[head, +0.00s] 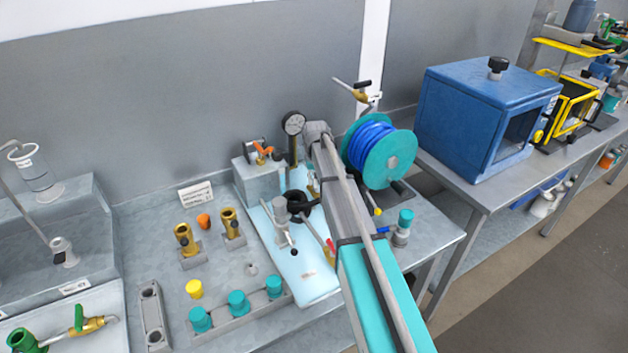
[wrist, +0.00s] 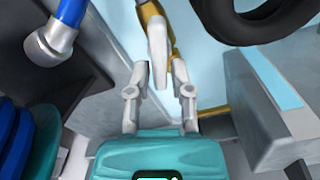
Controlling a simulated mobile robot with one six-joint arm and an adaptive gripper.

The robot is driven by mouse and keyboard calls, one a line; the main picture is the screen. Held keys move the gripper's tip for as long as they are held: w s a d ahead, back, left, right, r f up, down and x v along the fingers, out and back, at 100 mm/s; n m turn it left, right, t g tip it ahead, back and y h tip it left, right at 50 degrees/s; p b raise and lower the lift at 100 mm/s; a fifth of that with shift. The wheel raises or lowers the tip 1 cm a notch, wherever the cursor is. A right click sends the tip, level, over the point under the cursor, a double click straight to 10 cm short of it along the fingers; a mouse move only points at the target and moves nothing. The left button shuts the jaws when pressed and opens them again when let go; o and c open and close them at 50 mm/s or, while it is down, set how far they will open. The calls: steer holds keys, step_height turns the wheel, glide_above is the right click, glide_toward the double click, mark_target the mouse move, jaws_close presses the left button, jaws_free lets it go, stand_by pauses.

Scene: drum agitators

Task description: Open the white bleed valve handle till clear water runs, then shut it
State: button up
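In the wrist view a white valve handle (wrist: 158,50) hangs from a brass-coloured valve body (wrist: 152,14). My gripper (wrist: 160,70) is open, with its two grey fingers apart on either side of the handle's lower end. A small gap seems to show on each side, and I cannot tell whether either finger touches it. In the head view my own arm hides the gripper and most of the valve. No running water can be made out.
A black ring (wrist: 265,18) lies close to the right of the valve. A blue hose end with a metal collar (wrist: 55,40) is at left. The head view shows a pressure gauge (head: 293,123), a teal reel of blue hose (head: 372,150) and a blue cabinet (head: 470,115).

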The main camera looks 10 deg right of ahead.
jaws_close()
steer(key=shift+n, duration=0.3)
steer(key=shift+a+n, duration=0.1)
steer(key=shift+n, duration=0.4)
steer(key=o, duration=0.5)
jaws_free()
